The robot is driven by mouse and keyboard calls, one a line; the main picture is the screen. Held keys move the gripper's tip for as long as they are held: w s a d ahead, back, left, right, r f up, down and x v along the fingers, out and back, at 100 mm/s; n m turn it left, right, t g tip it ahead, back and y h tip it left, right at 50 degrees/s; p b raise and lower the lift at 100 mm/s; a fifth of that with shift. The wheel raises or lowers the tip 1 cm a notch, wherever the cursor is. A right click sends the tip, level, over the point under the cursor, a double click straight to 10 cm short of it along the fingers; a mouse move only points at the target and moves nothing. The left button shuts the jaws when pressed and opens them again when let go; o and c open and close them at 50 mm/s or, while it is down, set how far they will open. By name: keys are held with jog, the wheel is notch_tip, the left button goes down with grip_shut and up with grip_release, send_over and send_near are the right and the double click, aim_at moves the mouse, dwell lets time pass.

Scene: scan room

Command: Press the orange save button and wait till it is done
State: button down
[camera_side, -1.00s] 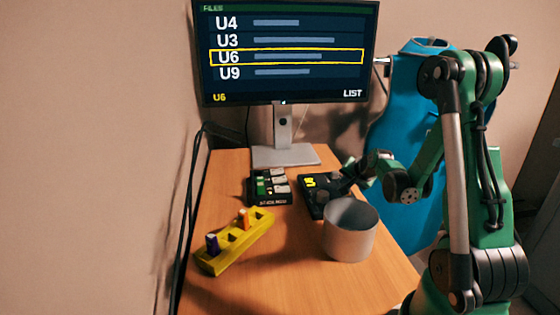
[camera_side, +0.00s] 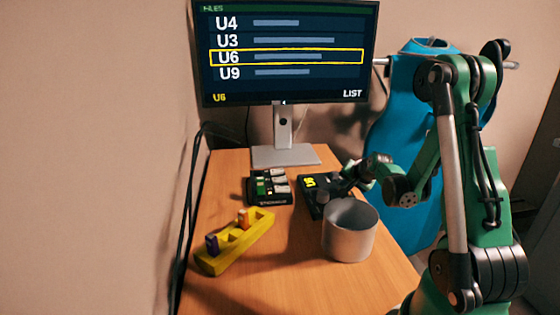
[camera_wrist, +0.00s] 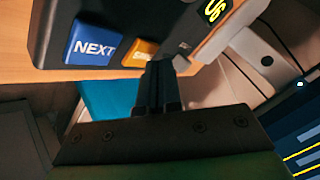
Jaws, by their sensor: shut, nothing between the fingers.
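The orange button (camera_wrist: 140,51) sits on a dark control box (camera_wrist: 60,15), beside a blue button marked NEXT (camera_wrist: 92,45). Its label is partly hidden by my gripper. The box also shows in the side view (camera_side: 311,205), with a small yellow readout (camera_side: 310,182). My gripper (camera_wrist: 160,68) is shut and empty, its tips beside the lower right of the orange button; I cannot tell whether they touch it. In the side view my gripper (camera_side: 346,184) is over the box's right part. The monitor (camera_side: 285,92) lists U4, U3, U6 and U9, with U6 framed in yellow and LIST at lower right.
A grey cup (camera_side: 350,240) stands close in front of the box. A dark device with several slots (camera_side: 270,188) lies left of the box. A yellow holder (camera_side: 238,246) with a purple and an orange piece is at front left. The front middle of the table is clear.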

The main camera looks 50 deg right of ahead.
jog(key=shift+a+f, duration=0.15)
jog(key=shift+f, duration=0.6)
dwell(0.9)
jog(key=shift+s+r, duration=0.3)
jog(key=shift+r, duration=0.55)
jog(key=shift+r, duration=2.45)
